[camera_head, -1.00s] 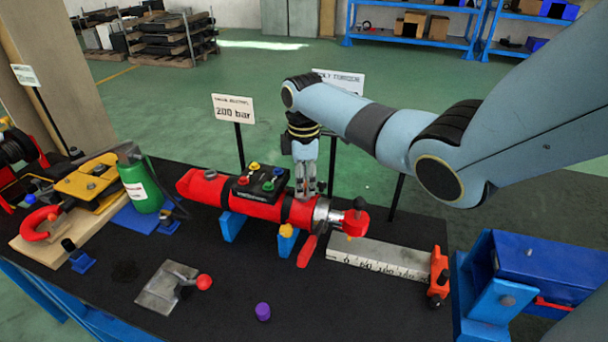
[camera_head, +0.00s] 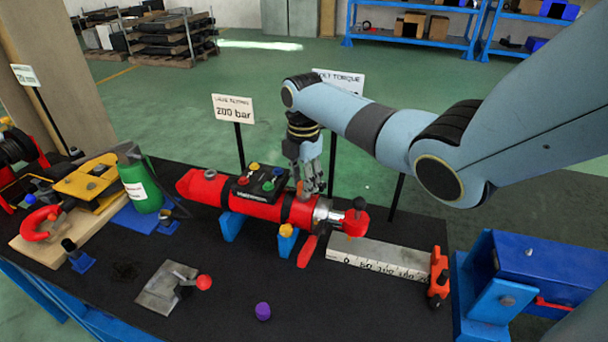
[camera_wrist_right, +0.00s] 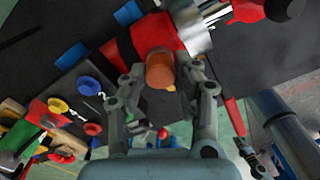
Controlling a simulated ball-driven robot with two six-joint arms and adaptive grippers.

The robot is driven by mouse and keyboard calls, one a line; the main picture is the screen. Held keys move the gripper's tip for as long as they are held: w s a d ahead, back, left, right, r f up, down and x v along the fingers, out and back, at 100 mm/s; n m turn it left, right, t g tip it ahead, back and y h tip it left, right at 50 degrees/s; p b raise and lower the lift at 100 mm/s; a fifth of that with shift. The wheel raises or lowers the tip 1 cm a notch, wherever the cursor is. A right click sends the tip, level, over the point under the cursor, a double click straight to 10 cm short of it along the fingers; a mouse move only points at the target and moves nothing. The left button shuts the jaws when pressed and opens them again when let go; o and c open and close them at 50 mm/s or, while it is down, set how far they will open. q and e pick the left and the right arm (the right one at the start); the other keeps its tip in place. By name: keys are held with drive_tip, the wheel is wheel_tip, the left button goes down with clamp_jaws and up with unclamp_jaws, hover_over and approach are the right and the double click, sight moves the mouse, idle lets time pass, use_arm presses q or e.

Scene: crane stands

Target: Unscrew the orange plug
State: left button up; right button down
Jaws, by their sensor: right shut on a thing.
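The orange plug (camera_head: 300,188) stands on top of the red cylinder (camera_head: 262,209), which lies on blue supports on the black bench. My right gripper (camera_head: 311,187) points down at the plug from above. In the right wrist view, the round orange plug (camera_wrist_right: 160,68) is between the two fingertips of my right gripper (camera_wrist_right: 161,76), which is shut on it. The fingers hide part of the plug in the head view.
A black block with coloured caps (camera_head: 258,182) sits on the cylinder, left of my gripper. Sign posts, including the 200 bar sign (camera_head: 233,108), stand behind. A purple cap (camera_head: 263,311) lies on the clear front of the bench. A scale plate (camera_head: 378,259) lies right.

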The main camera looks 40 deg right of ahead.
drive_tip(key=n, duration=0.3)
drive_tip(key=shift+w+r, duration=0.1)
drive_tip(key=shift+r, duration=0.05)
drive_tip(key=n, duration=0.4)
drive_tip(key=shift+r, duration=1.95)
drive_tip(key=shift+s, duration=0.2)
